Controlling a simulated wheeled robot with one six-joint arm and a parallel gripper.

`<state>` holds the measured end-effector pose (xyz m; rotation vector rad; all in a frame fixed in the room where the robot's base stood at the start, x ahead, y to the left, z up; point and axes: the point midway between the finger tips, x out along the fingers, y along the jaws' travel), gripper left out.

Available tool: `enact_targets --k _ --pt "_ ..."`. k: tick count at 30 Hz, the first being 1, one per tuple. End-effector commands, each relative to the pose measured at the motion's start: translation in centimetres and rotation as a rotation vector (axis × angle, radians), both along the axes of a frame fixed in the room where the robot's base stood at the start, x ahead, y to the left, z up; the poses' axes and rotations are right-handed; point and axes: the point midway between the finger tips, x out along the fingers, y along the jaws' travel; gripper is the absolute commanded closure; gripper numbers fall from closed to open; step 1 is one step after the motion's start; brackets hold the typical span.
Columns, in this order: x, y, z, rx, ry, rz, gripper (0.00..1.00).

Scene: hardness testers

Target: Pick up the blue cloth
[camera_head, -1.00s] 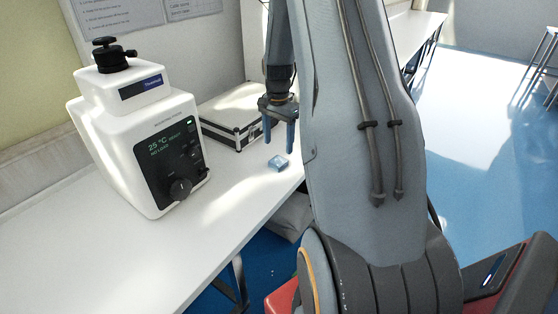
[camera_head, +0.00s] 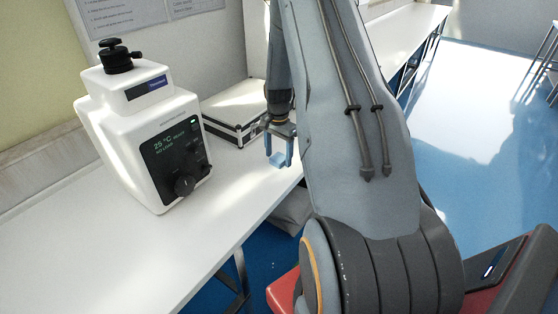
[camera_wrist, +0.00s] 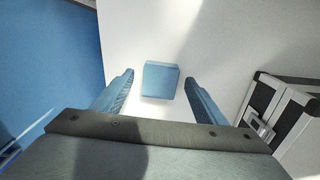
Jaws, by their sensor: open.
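The blue cloth (camera_head: 278,161) is a small, light blue, folded block lying on the white bench near its front edge. In the wrist view the cloth (camera_wrist: 160,79) sits centred between the fingers, just beyond their tips, with bare bench around it. My gripper (camera_head: 280,163) points down over the cloth, with its blue fingers on either side of it in the head view. In the wrist view my gripper (camera_wrist: 160,78) is open and empty. I cannot tell whether the fingertips touch the bench.
A black-and-silver case (camera_head: 236,118) lies behind the cloth; it shows close to the right finger in the wrist view (camera_wrist: 285,112). A white tester (camera_head: 150,135) with a dial stands left on the white bench (camera_head: 105,250). Blue floor (camera_wrist: 48,60) lies beyond the bench edge.

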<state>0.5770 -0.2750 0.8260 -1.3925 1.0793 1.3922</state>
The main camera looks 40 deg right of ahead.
Motion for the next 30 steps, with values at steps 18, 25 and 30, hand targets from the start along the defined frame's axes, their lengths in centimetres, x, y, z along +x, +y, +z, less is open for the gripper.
enact_targets --k 18,25,30 --pt "0.0 0.0 0.1 0.000 0.000 0.000 0.78" --pt "0.1 0.0 1.5 -0.001 -0.002 0.000 0.78" --pt "0.2 -0.1 4.0 -0.002 -0.004 0.000 0.78"
